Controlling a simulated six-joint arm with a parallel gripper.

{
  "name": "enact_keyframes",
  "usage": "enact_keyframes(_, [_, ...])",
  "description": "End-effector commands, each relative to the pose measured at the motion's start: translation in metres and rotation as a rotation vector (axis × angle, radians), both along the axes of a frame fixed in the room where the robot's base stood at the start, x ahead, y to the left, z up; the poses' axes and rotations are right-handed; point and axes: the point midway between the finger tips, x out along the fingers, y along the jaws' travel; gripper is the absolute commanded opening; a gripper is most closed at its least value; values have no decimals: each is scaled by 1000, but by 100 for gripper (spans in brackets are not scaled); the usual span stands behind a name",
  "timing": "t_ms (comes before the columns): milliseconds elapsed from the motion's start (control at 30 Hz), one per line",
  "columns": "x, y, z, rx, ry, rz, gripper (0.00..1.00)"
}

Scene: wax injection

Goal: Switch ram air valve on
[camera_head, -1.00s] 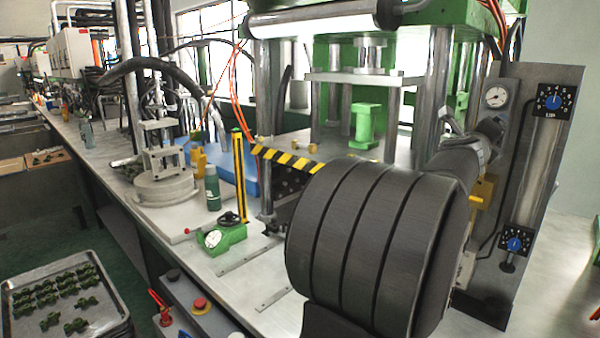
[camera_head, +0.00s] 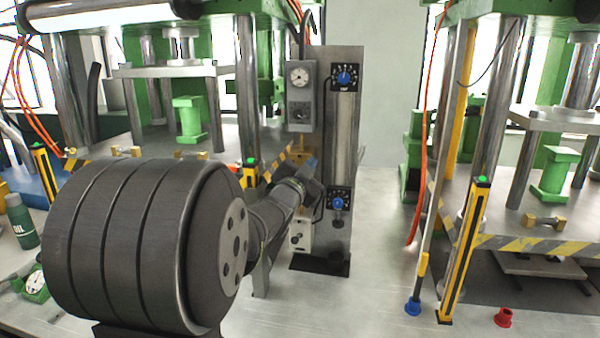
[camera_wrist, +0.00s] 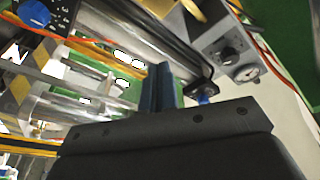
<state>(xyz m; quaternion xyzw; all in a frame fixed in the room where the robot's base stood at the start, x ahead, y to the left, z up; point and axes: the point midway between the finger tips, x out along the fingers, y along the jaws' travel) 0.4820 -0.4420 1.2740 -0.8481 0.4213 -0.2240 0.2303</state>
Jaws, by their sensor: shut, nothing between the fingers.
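A grey control panel (camera_head: 341,125) stands upright behind my arm. It carries a gauge box (camera_head: 301,95) with a round gauge and a dark knob, an upper blue knob (camera_head: 345,76) and a lower blue knob (camera_head: 338,203). A pale box (camera_head: 300,236) with a small dark control sits low on its left side. I cannot tell which control is the ram air valve. My gripper (camera_head: 312,166) is shut and empty in front of the panel, below the gauge box. In the wrist view, its blue-grey fingers (camera_wrist: 161,75) are together, left of the gauge box (camera_wrist: 235,55). Contact is not visible.
Green presses stand left and right of the panel. An orange hose (camera_head: 424,130) hangs at its right, near a yellow-black post (camera_head: 466,245). A red button (camera_head: 503,318) is at the front right.

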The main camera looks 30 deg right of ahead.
Motion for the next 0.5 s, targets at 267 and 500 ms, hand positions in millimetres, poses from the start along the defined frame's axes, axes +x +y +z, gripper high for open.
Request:
enact_keyframes(267, [-8, 43, -25, -392, 313, 16, 0])
enact_keyframes(500, [-9, 57, -31, -499, 381, 28, 0])
